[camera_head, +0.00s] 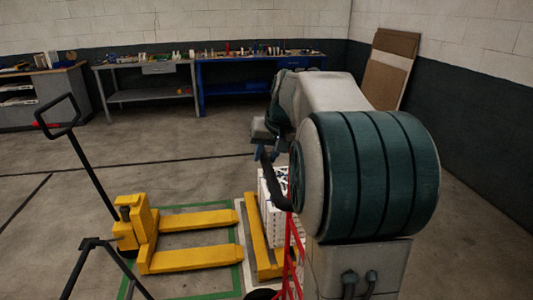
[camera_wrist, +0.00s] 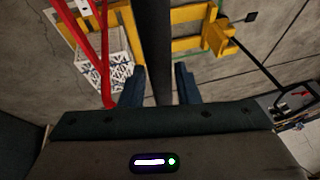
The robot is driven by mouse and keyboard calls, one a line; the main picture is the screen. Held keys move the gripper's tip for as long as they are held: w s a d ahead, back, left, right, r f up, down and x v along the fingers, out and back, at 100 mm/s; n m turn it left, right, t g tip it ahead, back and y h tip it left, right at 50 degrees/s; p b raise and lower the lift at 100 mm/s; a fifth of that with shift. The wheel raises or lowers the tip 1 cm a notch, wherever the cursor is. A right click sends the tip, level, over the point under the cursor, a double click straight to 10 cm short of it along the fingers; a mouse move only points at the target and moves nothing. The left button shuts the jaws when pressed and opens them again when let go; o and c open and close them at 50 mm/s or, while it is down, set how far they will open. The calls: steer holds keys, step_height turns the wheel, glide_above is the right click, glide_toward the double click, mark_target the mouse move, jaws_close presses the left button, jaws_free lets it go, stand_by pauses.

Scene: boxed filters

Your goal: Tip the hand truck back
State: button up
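The hand truck has a red frame (camera_head: 291,262) and stands to the front right in the head view, mostly behind my arm. Its red rails (camera_wrist: 104,45) show at the upper left in the wrist view. A dark handle bar (camera_head: 274,187) rises from it to my gripper (camera_head: 266,152). In the wrist view the dark bar (camera_wrist: 155,35) runs between the two fingers of my gripper (camera_wrist: 160,78), which sit close on either side of it. The fingers look shut on the bar, though their contact is partly hidden. A white lattice box stack (camera_head: 270,205) stands at the red frame.
A yellow pallet jack (camera_head: 195,258) with a black handle stands at left in a green floor outline (camera_head: 188,294). A yellow beam (camera_head: 258,240) lies between it and the boxes. Benches (camera_head: 262,72) line the back wall. Boards (camera_head: 385,80) lean at right. The middle floor is clear.

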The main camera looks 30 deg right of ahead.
jaws_close()
steer(key=w+a+f+h+p, duration=0.1)
steer(key=w+a+f, duration=0.2)
steer(key=a, duration=1.1)
steer(key=w+a+f+h+p, duration=0.1)
steer(key=w+a+f, duration=0.3)
steer(key=a, duration=1.1)
steer(key=w+a+f+g+h+p, duration=0.1)
steer(key=w+a+f+p, duration=0.2)
steer(key=a, duration=1.1)
steer(key=shift+w+a+f+n, duration=0.35)
steer(key=shift+w+f, duration=0.1)
steer(key=shift+w, duration=0.75)
steer(key=shift+o, duration=1.9)
jaws_free()
steer(key=shift+o, duration=0.6)
steer(key=shift+w+a+f, duration=0.1)
steer(key=shift+w+f, duration=0.05)
steer(key=b+v, duration=0.1)
steer(key=v, duration=1.3)
steer(key=shift+a, duration=0.2)
